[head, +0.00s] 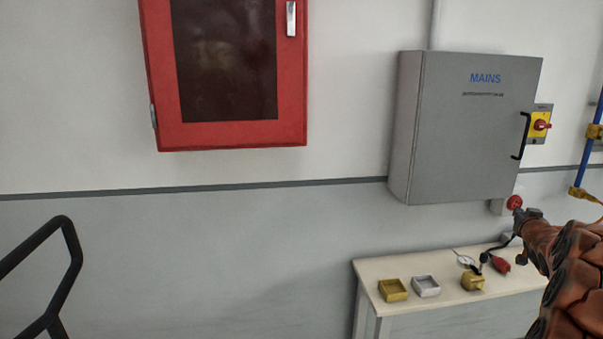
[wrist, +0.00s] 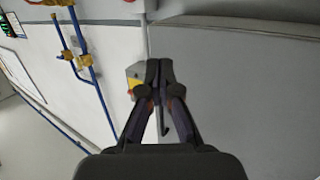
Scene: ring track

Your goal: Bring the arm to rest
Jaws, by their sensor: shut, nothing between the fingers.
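My gripper (head: 522,215) is at the right of the head view, at the end of my orange-brown arm. It is in front of the wall below the grey MAINS cabinet (head: 465,140). In the wrist view my gripper (wrist: 159,66) has its fingertips together with nothing between them. Behind the fingers there, the cabinet's yellow and grey switch plate (wrist: 134,76) is partly hidden. The cabinet door (wrist: 240,85) fills the right of that view and looks closed in the head view.
A light bench (head: 450,301) below the cabinet bears small yellow and grey trays and a red-handled item. A red wall cabinet (head: 227,135) hangs at upper left. Blue pipes (wrist: 95,85) run along the wall beside the cabinet. A black rail (head: 70,240) stands at lower left.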

